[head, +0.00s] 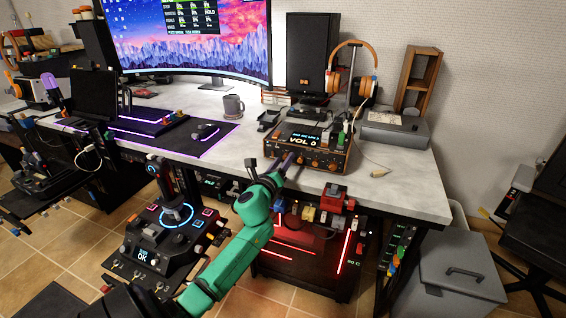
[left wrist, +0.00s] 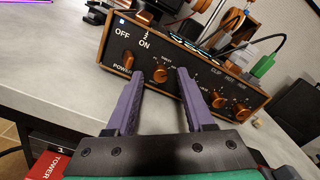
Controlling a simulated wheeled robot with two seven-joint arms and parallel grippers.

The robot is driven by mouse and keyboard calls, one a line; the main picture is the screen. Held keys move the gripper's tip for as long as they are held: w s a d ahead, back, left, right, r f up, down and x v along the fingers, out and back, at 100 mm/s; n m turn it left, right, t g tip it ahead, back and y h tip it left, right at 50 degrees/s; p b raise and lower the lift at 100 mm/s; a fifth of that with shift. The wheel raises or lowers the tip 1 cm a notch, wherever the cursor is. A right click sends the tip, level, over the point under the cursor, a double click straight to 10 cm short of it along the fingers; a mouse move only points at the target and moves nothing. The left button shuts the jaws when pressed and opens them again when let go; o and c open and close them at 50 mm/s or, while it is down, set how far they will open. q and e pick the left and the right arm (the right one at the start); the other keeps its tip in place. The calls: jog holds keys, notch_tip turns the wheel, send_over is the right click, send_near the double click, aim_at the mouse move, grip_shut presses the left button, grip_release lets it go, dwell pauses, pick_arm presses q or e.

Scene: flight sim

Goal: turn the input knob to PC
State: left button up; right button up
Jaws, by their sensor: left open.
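The amplifier (head: 340,157) is a dark box with orange trim and a small screen reading "VOL 0". It stands near the desk's front edge. In the left wrist view its front panel (left wrist: 113,58) shows a POWER switch marked OFF and ON at the left. The small orange input knob (left wrist: 161,75) is to the right of that switch, with small lettering above it. My left gripper (left wrist: 160,77) is open, its two purple fingers pointing at the panel on either side of the knob. I cannot tell whether they touch it. The knob's pointer is too small to read.
More orange knobs (left wrist: 219,101) sit to the right on the panel. A green plug with a cable (left wrist: 262,66) is at its top right. A mug (head: 233,106) and headphones (head: 362,85) are on the desk (head: 420,190). A red box (head: 332,197) is below the desk edge.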

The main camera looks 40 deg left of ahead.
pick_arm(q)
jog(key=shift+w, duration=0.2)
grip_shut()
